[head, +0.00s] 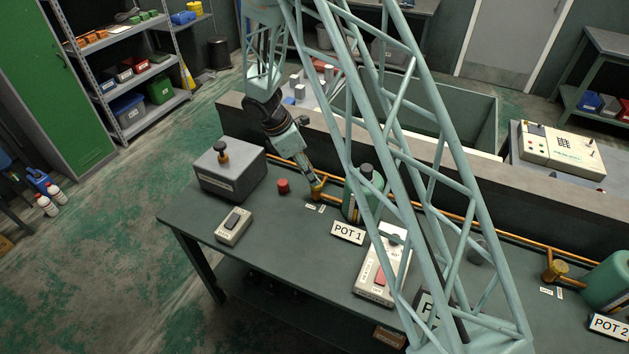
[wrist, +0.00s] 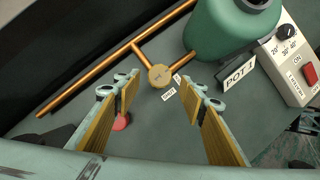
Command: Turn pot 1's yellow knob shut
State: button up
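Pot 1 is a green vessel (head: 372,196) with a black cap, behind its "POT 1" label (head: 347,232); its green body (wrist: 232,30) fills the upper right of the wrist view. Its yellow-brass knob (wrist: 161,77) sits on the copper pipe left of the pot, and it also shows in the head view (head: 318,193). Two small tags lie beside the knob, too small to read. My gripper (wrist: 161,90) is open, its yellow-padded fingers on either side of the knob's line, apparently empty. In the head view my gripper (head: 311,180) is right at the knob; contact cannot be told.
A red cap (head: 283,186) stands on the bench left of the knob, near my left finger in the wrist view (wrist: 121,122). A grey box (head: 230,172), a switch box (head: 234,226) and a heater unit (head: 380,270) stand around. Pot 2 (head: 607,279) is far right.

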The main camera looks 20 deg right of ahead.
jog(key=shift+x, duration=2.4)
jog(key=shift+c, duration=0.2)
jog(key=c, duration=0.8)
